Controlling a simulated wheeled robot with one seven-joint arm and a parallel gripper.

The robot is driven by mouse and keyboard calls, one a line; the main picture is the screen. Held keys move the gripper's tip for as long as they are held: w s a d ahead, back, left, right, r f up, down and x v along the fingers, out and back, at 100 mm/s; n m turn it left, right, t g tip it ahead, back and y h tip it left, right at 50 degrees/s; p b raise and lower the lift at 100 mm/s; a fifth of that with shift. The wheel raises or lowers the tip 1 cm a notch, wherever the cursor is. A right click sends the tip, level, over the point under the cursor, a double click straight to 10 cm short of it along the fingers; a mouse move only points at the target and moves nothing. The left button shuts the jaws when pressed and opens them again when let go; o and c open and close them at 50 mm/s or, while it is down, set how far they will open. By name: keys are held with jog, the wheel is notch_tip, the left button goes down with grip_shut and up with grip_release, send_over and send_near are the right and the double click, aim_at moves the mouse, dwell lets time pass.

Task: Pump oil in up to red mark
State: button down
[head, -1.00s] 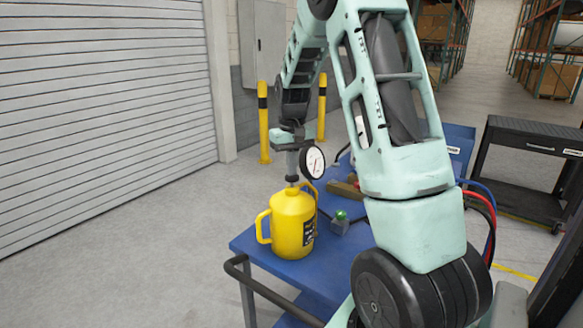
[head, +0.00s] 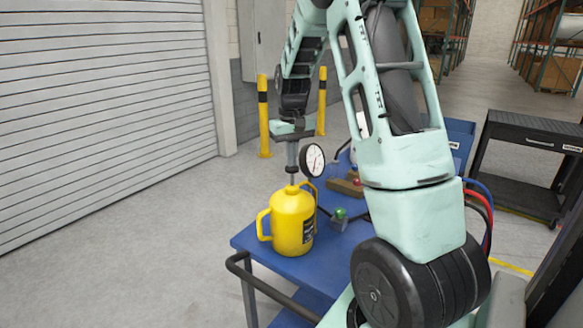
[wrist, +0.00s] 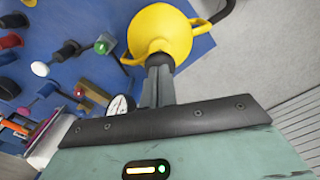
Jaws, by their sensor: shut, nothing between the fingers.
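A yellow oil can (head: 292,226) with side handles stands upright on the blue bench top; it also shows in the wrist view (wrist: 160,30). A thin pump rod (head: 291,180) rises from its top. My gripper (head: 292,168) is shut and points straight down over the can, its fingertips at or just above the rod's dark top (wrist: 159,61); I cannot tell whether they touch. A round white pressure gauge (head: 312,160) with a black rim is just right of the fingers, and shows near them in the wrist view (wrist: 120,108). Its needle and any red mark are too small to read.
The blue bench (head: 275,257) holds a small block with a green knob (head: 340,214) right of the can, and several other fittings behind. A dark rail (head: 262,285) runs along its near edge. Yellow posts (head: 263,115) stand behind. Floor on the left is clear.

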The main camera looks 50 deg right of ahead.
jog(key=shift+f+b, duration=0.85)
jog(key=shift+f, duration=0.8)
notch_tip(320, 180, up, 4)
jog(key=p, duration=0.3)
jog(key=shift+r+p, duration=0.1)
jog(key=shift+p, duration=0.2)
jog(key=shift+f+b, duration=1.3)
jog(key=shift+f, duration=0.7)
jog(key=shift+r, duration=0.15)
jog(key=shift+r+p, duration=1.65)
jog(key=shift+r, duration=0.2)
